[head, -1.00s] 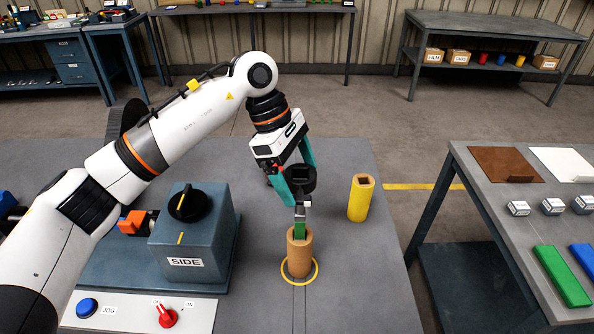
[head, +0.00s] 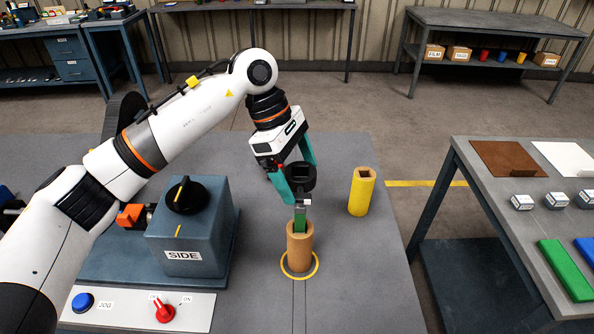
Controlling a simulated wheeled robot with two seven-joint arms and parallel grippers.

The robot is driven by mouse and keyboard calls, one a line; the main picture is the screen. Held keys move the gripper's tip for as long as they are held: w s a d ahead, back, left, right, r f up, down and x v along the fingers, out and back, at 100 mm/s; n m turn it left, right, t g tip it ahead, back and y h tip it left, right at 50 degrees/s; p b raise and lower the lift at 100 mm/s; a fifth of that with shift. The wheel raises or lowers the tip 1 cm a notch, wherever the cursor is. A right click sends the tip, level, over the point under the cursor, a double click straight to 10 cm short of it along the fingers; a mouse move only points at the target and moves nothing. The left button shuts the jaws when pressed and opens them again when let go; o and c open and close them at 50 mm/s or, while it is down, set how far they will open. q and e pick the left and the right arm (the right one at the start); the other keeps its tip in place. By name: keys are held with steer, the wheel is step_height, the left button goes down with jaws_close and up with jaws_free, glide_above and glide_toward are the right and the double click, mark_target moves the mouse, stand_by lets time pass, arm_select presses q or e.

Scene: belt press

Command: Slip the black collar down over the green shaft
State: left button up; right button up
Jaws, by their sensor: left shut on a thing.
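The black collar (head: 301,180) is a dark ring with a square-looking hole. My left gripper (head: 297,174) has teal fingers and is shut on the collar, holding it just above the green shaft (head: 300,222). The shaft stands upright in a tan cylinder (head: 299,247), with a grey metal piece showing at its top under the collar. The collar looks roughly in line over the shaft; I cannot tell whether its lower edge touches the shaft top. The tan cylinder stands inside a yellow ring marked on the table. My right gripper is not in view.
A yellow cylinder (head: 361,191) with a square hole stands to the right. A blue-grey box marked SIDE (head: 190,243) with a black knob stands left, behind a panel (head: 195,312) with a blue button and red switch. A side table (head: 500,200) is at right.

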mark_target(291, 175)
arm_select(q)
steer(key=shift+b, duration=0.55)
stand_by(1.0)
steer(key=shift+f+b, duration=1.85)
steer(key=shift+f, duration=0.2)
stand_by(0.8)
steer(key=shift+f+b, duration=2.85)
steer(key=shift+f, duration=0.85)
steer(key=shift+s, duration=0.2)
steer(key=shift+f, duration=0.15)
steer(key=shift+w+r, duration=0.1)
steer(key=shift+r, duration=0.2)
steer(key=shift+w+r+b, duration=0.1)
steer(key=shift+b, duration=0.45)
